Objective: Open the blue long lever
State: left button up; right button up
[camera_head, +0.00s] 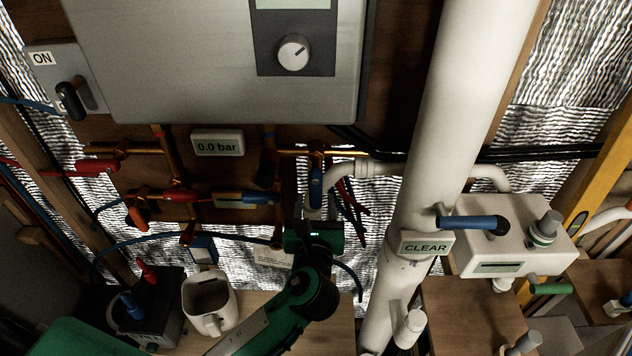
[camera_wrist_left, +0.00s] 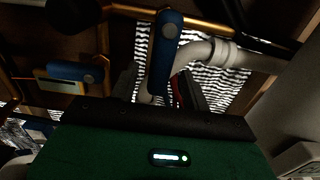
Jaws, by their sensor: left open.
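An upright blue lever (camera_head: 315,186) hangs on the copper pipework below the heater. In the left wrist view the same blue lever (camera_wrist_left: 165,52) runs down toward the space between my fingers. My left gripper (camera_head: 316,210) is open just below and in front of it, with its fingers (camera_wrist_left: 160,88) on either side of the lever's lower end. I cannot tell whether they touch it. A horizontal blue handle (camera_head: 245,198) sits to its left. Another blue lever (camera_head: 472,223) lies across a white box to the right. My right gripper is not in view.
The grey heater (camera_head: 210,60) is above, with a 0.0 bar gauge (camera_head: 217,143) under it. A thick white pipe (camera_head: 455,110) stands to the right of my gripper. Red handles (camera_head: 98,167) are at left. A white mug (camera_head: 210,302) stands on the wooden surface below.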

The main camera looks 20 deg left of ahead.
aim_at(316, 188)
pick_arm(q)
jog(key=p+x, duration=0.1)
jog(key=x, duration=0.4)
jog(key=shift+w, duration=0.15)
grip_shut()
